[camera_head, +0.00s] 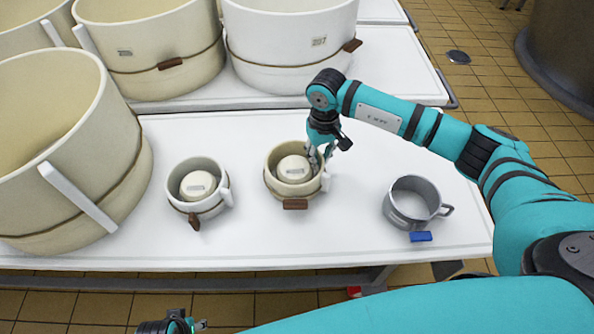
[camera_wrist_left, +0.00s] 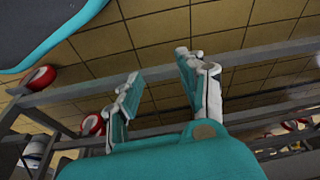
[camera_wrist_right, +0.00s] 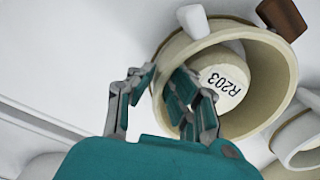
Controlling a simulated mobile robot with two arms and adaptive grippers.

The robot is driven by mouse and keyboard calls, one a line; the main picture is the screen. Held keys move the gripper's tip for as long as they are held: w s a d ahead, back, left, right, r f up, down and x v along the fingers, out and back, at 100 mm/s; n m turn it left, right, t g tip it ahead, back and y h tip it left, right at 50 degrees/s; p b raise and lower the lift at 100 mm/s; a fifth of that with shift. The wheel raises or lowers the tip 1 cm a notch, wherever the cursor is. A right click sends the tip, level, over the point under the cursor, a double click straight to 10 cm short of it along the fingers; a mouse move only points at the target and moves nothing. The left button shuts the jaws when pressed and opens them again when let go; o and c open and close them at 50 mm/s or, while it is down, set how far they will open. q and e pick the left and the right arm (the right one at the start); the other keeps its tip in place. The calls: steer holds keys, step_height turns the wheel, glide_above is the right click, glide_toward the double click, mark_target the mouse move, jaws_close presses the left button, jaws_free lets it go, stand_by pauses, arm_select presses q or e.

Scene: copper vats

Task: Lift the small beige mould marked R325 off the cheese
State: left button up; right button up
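The small beige mould (camera_head: 268,184) stands on the white table around a pale round cheese (camera_head: 293,168). In the right wrist view, the cheese (camera_wrist_right: 222,77) reads R203, and the mould (camera_wrist_right: 284,75) has a brown wooden piece and a white bar. No R325 mark is legible. My right gripper (camera_head: 320,157) is at the mould's right wall. In the right wrist view, its fingers (camera_wrist_right: 160,80) are apart, one outside the wall and one over the rim; I cannot tell whether they touch it. My left gripper (camera_wrist_left: 157,80) is open and empty, low before the table.
A second small whitish mould (camera_head: 174,190) around a cheese stands to the left. A grey metal cup (camera_head: 411,212) with a blue tag (camera_head: 420,236) stands right. Large moulds (camera_head: 75,150) fill the left and back. White table (camera_head: 245,240) is clear in front.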

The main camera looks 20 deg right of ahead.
arm_select(q)
steer(key=shift+s+a+f, duration=0.1)
steer(key=shift+s+f, duration=0.05)
arm_select(e)
steer(key=shift+r, duration=0.1)
jaws_close()
steer(key=shift+r, duration=0.1)
steer(key=shift+w+r, duration=0.1)
steer(key=shift+r, duration=0.15)
step_height(320, 180, up, 8)
steer(key=shift+r+p, duration=0.25)
steer(key=shift+p, duration=0.2)
steer(key=shift+r, duration=0.45)
arm_select(q)
steer(key=f, duration=0.3)
steer(key=shift+s+a, duration=0.1)
steer(key=shift+s, duration=0.1)
steer(key=shift+s, duration=0.1)
